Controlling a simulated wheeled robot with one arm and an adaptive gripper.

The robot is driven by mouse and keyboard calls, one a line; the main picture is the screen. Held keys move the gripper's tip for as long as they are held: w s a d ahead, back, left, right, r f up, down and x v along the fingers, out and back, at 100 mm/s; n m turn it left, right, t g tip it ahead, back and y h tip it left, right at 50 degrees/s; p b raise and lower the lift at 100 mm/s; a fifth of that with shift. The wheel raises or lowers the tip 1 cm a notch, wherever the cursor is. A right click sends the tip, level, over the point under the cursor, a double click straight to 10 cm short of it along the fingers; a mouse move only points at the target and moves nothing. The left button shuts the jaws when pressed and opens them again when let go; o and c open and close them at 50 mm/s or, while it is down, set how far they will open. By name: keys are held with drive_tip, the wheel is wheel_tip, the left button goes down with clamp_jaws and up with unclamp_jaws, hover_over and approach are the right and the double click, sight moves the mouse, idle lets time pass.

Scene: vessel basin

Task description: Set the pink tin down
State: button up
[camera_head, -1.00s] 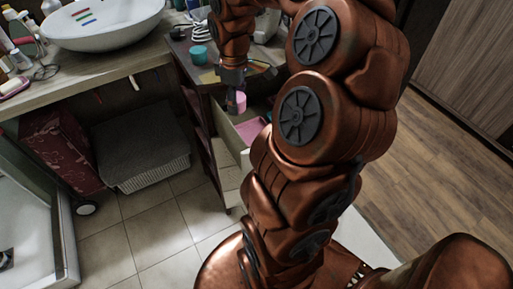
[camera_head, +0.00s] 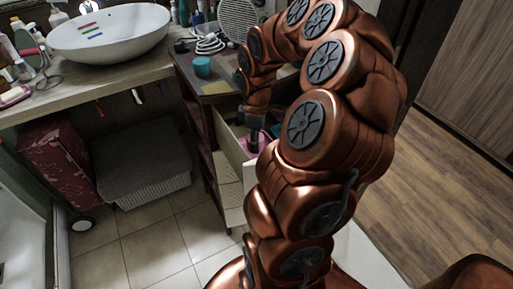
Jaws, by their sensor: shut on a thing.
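The pink tin (camera_head: 253,144) is small and looks dark pink, low inside an open pale drawer (camera_head: 234,149). My gripper (camera_head: 254,133) points down into the drawer, with its fingers around the upper part of the tin. It is shut on the tin. My arm hides much of the drawer's right side. I cannot tell whether the tin touches the drawer's bottom.
A teal cup (camera_head: 202,66) stands on the dark cabinet top (camera_head: 215,87), beside a coiled pale cable (camera_head: 209,43). A white basin (camera_head: 110,35) sits on the counter at left. A grey basket (camera_head: 143,170) stands below. Tiled floor is clear in front.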

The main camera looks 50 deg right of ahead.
drive_tip(key=shift+f, duration=2.05)
drive_tip(key=shift+f, duration=0.15)
drive_tip(key=o, duration=1)
wheel_tip(320, 180, up, 11)
drive_tip(key=shift+r+b, duration=0.2)
drive_tip(key=shift+b, duration=0.15)
drive_tip(key=shift+r, duration=0.45)
